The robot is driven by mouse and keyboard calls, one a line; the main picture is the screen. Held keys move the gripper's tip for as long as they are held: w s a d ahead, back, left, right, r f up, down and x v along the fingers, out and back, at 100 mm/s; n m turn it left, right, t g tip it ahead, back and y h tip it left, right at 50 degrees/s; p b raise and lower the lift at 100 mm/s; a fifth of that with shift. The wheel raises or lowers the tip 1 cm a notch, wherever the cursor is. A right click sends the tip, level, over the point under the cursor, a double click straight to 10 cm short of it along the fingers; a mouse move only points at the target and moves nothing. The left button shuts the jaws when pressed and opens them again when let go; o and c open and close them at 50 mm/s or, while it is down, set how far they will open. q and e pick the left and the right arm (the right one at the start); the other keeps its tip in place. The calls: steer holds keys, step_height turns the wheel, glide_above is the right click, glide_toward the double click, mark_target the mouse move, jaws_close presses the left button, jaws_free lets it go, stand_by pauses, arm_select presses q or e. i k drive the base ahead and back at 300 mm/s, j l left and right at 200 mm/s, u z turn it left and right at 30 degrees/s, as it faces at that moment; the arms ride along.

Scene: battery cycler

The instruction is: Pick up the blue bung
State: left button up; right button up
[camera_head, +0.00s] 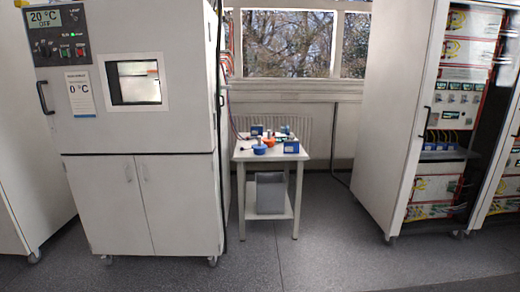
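A small white table (245,157) stands at the middle of the head view, across the floor from me. On its top is a small round blue object (259,149), which looks like the blue bung, near the front left. A small orange round object (269,141) lies just behind it to the right. Neither of my grippers shows in this view.
A blue box (291,147) and other small items share the tabletop. A grey bin (270,192) sits on the lower shelf. A large white chamber (140,180) stands left; an open equipment cabinet (400,110) stands right. The grey floor (310,250) between is clear.

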mark_target(259, 148)
steer(key=z, duration=0.75)
steer(key=i, duration=2.85)
steer(key=i+l, duration=0.1)
steer(key=i, duration=1.3)
steer(key=i+u, duration=0.1)
steer(key=i, duration=1.3)
steer(key=i+u, duration=0.1)
steer(key=u, duration=0.35)
steer(key=i+l+u, duration=0.1)
steer(key=u, duration=0.35)
steer(key=i+l+u, duration=0.1)
steer(key=u, duration=0.35)
steer(key=i+l+u, duration=0.1)
steer(key=u, duration=0.35)
steer(key=l+u, duration=0.15)
steer(key=u, duration=0.3)
steer(key=l+u, duration=0.15)
steer(key=u, duration=0.3)
steer(key=i+l, duration=0.05)
